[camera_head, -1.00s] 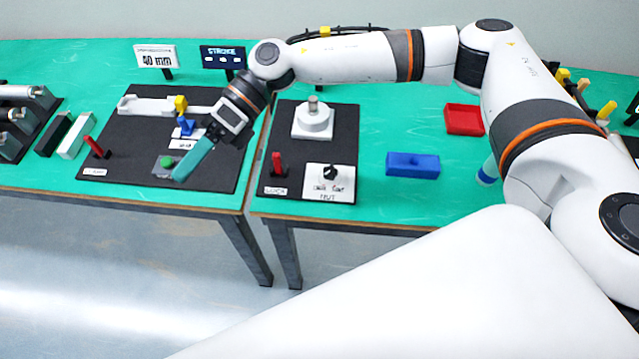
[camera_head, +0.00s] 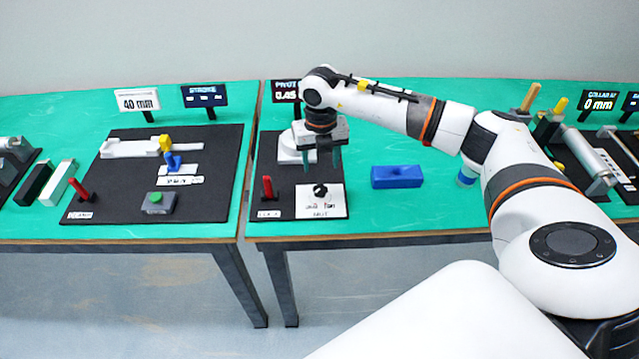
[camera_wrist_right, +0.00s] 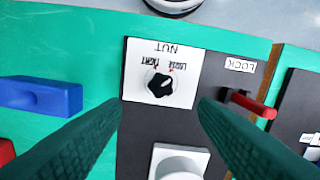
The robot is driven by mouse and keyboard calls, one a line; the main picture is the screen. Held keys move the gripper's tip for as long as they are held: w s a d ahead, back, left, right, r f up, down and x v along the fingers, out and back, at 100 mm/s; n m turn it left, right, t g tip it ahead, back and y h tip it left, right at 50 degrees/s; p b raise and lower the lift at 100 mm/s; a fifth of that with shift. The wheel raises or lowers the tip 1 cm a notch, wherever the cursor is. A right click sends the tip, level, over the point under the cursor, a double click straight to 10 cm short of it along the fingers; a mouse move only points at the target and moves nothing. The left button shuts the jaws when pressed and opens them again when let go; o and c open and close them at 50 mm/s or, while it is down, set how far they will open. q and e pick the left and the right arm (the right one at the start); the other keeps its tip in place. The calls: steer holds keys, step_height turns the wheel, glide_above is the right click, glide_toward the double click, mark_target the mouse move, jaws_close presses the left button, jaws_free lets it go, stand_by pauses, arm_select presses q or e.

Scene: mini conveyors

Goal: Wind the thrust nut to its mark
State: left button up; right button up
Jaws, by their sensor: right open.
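The nut control is a black knob (camera_head: 320,191) on a white plate (camera_head: 320,208) marked NUT, at the front of a dark board. In the right wrist view the knob (camera_wrist_right: 160,86) sits near the middle, with LOOSE and TIGHT lettering beside it. My right gripper (camera_head: 323,168) points down above the board, slightly behind the knob. Its two teal fingers are apart with nothing between them, and the knob shows between and beyond the fingertips in the wrist view (camera_wrist_right: 160,104). A white round fixture (camera_head: 290,152) behind is partly hidden by my gripper. My left gripper is out of view.
A red lever (camera_head: 267,187) marked LOCK stands left of the knob plate. A blue block (camera_head: 397,177) lies to the right. A display (camera_head: 286,91) behind is partly hidden by my arm. The left board bears a green button (camera_head: 156,198) and another red lever (camera_head: 80,188).

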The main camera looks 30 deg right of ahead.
mark_target(320, 189)
step_height(320, 189, down, 9)
steer(key=shift+a+r+p, duration=0.1)
steer(key=shift+p, duration=0.8)
steer(key=c, duration=1)
steer(key=shift+o, duration=0.2)
steer(key=shift+n+b, duration=0.85)
steer(key=shift+n, duration=0.05)
steer(key=shift+n+b, duration=0.3)
steer(key=shift+n, duration=0.5)
steer(key=o, duration=1)
steer(key=shift+c, duration=0.2)
